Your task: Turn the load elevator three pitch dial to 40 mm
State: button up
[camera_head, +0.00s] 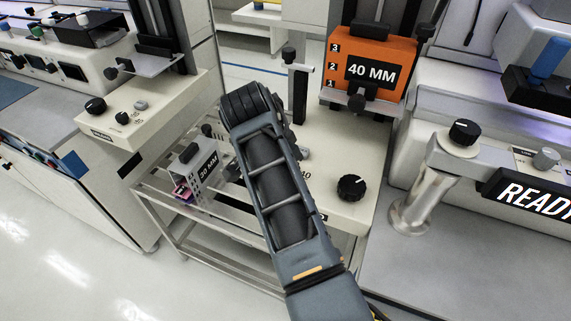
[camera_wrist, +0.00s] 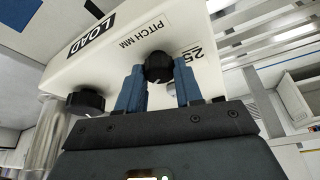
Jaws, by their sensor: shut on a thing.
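In the wrist view, the black pitch dial (camera_wrist: 158,66) stands on the cream load elevator panel (camera_wrist: 115,62), beside the words PITCH MM and the number 25. The panel also reads LOAD. The lettering appears upside down. My gripper (camera_wrist: 158,73) has its two blue fingers on either side of the dial and is shut on it. The dial's pointer setting is not readable. In the head view my arm hides the dial and the gripper. An orange magazine (camera_head: 341,52) labelled 40 MM sits above the cream elevator deck (camera_head: 335,145).
A larger black knob (camera_wrist: 86,101) is beside the dial; it also shows in the head view (camera_head: 352,187). A wire cart (camera_head: 205,215) carries a 30 MM magazine (camera_head: 188,157). A READY display (camera_head: 528,196) is at right. Another elevator panel (camera_head: 130,118) stands at left. The floor at lower left is clear.

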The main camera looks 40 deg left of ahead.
jog(key=shift+w, duration=0.1)
dwell(0.3)
jog(key=o, duration=1)
jog(key=shift+o, duration=0.2)
jog(key=v, duration=0.8)
jog(key=shift+b, duration=0.45)
jog(key=shift+a+f, duration=0.1)
